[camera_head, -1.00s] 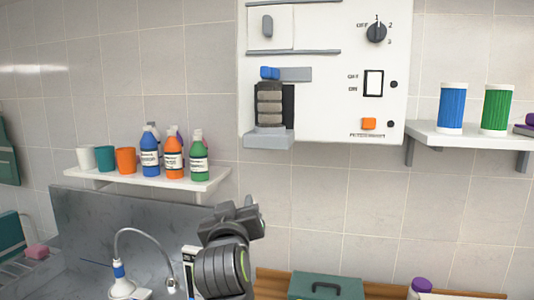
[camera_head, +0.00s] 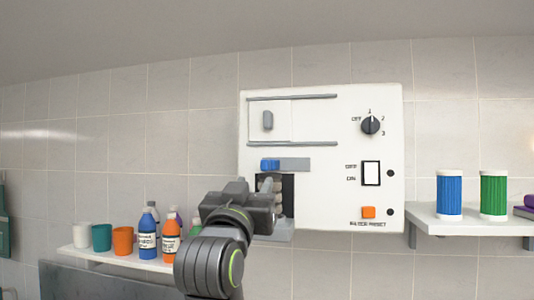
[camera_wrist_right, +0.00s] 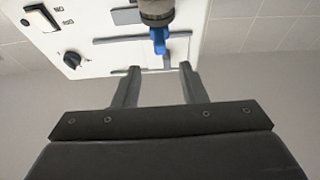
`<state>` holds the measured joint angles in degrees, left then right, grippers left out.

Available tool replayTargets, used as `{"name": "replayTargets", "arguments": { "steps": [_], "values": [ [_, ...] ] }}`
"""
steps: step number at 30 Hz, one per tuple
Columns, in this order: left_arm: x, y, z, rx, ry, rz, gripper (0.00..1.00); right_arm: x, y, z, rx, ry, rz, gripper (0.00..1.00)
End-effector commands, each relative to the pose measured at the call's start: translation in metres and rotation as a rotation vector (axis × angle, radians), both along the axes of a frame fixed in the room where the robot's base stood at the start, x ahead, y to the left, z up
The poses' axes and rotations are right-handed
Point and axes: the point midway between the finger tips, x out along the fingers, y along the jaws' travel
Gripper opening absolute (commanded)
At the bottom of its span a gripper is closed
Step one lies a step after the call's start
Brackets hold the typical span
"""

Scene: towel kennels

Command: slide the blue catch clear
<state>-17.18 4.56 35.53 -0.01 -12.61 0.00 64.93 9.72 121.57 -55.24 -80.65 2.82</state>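The blue catch (camera_head: 270,165) sits at the left end of a grey strip (camera_head: 297,164) on the white wall panel (camera_head: 340,215). My left gripper is in neither view.
Above the catch, a white sliding plate with a grey handle (camera_head: 267,120) sits between two rails. A knob (camera_head: 370,125), a rocker switch (camera_head: 371,173) and an orange button (camera_head: 368,212) are to the right. Shelves with bottles, cups and rolls flank the panel.

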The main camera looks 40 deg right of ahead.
Motion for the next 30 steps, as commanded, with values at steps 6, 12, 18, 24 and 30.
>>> {"name": "replayTargets", "arguments": {
  "steps": [6, 12, 18, 24, 30],
  "values": [
    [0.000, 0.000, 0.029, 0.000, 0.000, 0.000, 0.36, 0.025, -0.031, 0.021, -0.002, 0.004, -0.006, 0.38],
    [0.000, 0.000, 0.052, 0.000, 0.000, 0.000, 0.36, 0.049, -0.058, 0.036, -0.002, 0.006, -0.005, 0.38],
    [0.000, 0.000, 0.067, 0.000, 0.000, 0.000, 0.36, 0.066, -0.078, 0.045, 0.000, 0.003, -0.002, 0.38],
    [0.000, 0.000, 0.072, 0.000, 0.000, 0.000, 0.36, 0.074, -0.086, 0.047, 0.000, 0.003, 0.000, 0.38],
    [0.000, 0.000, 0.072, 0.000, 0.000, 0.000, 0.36, 0.075, -0.087, 0.046, 0.001, 0.002, 0.002, 0.38]
  ]
}}
